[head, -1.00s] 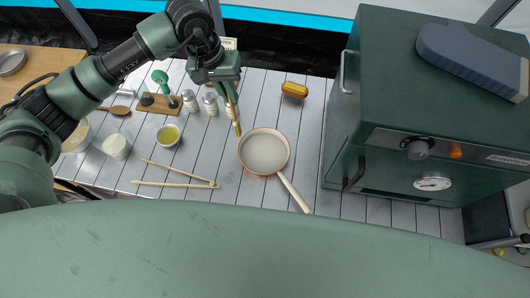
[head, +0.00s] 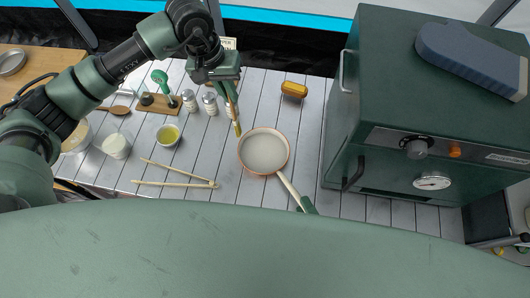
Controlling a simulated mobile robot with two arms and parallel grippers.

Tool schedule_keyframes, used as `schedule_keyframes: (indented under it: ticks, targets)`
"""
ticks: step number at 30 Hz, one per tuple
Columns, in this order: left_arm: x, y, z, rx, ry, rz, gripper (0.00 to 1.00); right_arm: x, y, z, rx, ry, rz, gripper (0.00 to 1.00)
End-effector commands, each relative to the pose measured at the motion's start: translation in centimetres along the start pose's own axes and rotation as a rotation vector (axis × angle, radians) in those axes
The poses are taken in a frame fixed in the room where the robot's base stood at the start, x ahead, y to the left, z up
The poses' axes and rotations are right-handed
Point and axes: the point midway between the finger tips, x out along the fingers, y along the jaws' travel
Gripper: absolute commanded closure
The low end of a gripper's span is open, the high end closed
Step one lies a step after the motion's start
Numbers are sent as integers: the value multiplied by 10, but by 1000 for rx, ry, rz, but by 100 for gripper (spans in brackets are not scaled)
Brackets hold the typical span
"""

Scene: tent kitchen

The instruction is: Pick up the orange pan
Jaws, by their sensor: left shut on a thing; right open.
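The orange pan (head: 264,151) stands on the slatted metal table, with a pale inside and an orange rim. Its light handle (head: 288,186) points down and right. My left gripper (head: 227,86) is above the table, up and left of the pan. It is shut on a thin tan stick-like thing (head: 238,128), whose lower end shows close to the pan's rim; I cannot tell if they touch. My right gripper (head: 308,205) shows only as a small green part at the handle's end; its fingers are mostly hidden, and contact is unclear.
Wooden tongs (head: 175,184), a bowl of yellow liquid (head: 168,135), a white cup (head: 116,146) and shakers (head: 190,101) are on the left. A green oven (head: 400,110) stands close on the right.

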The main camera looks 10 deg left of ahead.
Motion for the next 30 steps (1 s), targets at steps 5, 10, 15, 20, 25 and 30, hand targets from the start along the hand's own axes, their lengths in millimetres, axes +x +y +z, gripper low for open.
schedule_keyframes:
  ticks: [5,10,15,20,25,30]
  targets:
    - [0,0,0,0,0,0,100,22,0,0,0,1,0,58]
    - [0,0,0,0,0,0,100,26,0,1,0,0,2,58]
    - [0,0,0,0,0,0,100,25,0,1,0,0,2,74]
    - [0,0,0,0,0,0,100,25,0,1,0,0,2,100]
    - [0,0,0,0,0,0,100,25,0,1,0,0,2,100]
    - [0,0,0,0,0,0,100,25,1,1,0,0,2,100]
